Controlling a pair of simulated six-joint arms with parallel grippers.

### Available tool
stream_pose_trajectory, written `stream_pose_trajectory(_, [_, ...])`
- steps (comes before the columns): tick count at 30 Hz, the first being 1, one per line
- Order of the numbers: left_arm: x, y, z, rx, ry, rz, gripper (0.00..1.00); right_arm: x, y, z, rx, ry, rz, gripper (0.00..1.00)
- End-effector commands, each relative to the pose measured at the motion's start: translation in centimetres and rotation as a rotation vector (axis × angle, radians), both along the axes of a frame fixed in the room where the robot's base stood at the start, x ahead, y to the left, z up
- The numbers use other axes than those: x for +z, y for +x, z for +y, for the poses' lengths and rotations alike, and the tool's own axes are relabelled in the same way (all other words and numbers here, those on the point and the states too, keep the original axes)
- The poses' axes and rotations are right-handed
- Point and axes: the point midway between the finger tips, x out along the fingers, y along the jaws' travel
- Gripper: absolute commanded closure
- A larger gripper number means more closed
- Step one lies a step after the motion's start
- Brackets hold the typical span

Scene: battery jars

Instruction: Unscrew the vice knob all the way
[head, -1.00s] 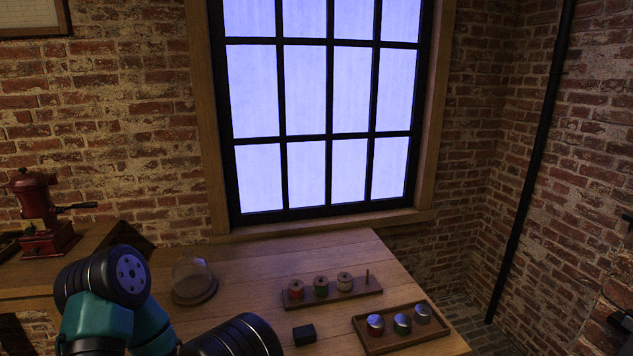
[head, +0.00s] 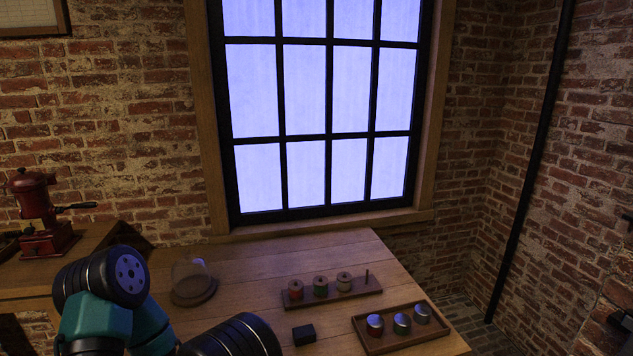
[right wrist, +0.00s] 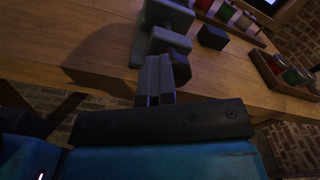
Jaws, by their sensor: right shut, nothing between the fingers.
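In the right wrist view a grey vice (right wrist: 166,16) stands at the table's edge, at the top middle of the picture. A grey block-shaped part (right wrist: 169,41) of it faces my right gripper. My right gripper (right wrist: 155,72) is shut with nothing between its fingers. Its fingertips point at the vice and overlap its near end in the picture; I cannot tell whether they touch. A small dark piece (right wrist: 181,68) beside the fingers is too dim to name, and I cannot make out the knob clearly. The vice does not show in the head view. My left gripper is not in view.
On the wooden table (head: 250,265) are a glass dome (head: 191,275), a rack (head: 335,298) with spools and a peg, a small black block (head: 304,334), and a tray (head: 388,343) with lidded jars. A red grinder (head: 37,210) stands left.

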Motion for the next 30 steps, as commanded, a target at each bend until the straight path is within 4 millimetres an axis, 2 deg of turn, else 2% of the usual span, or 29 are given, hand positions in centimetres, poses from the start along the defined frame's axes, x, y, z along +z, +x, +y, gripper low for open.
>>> stream_pose_trajectory(1, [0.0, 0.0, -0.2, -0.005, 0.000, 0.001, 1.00, 0.9, 0.7, 1.7, 0.029, 0.031, -0.024, 1.00])
stream_pose_trajectory(3, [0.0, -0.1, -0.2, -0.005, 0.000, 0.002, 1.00, 0.9, 0.6, 1.7, 0.030, 0.031, -0.024, 1.00])
stream_pose_trajectory(22, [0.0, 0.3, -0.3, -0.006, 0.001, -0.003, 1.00, 0.6, -4.8, 0.4, 0.034, 0.019, -0.024, 1.00])
stream_pose_trajectory(30, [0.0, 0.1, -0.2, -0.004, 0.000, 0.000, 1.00, 0.6, -5.4, 0.0, 0.026, 0.022, -0.023, 1.00])
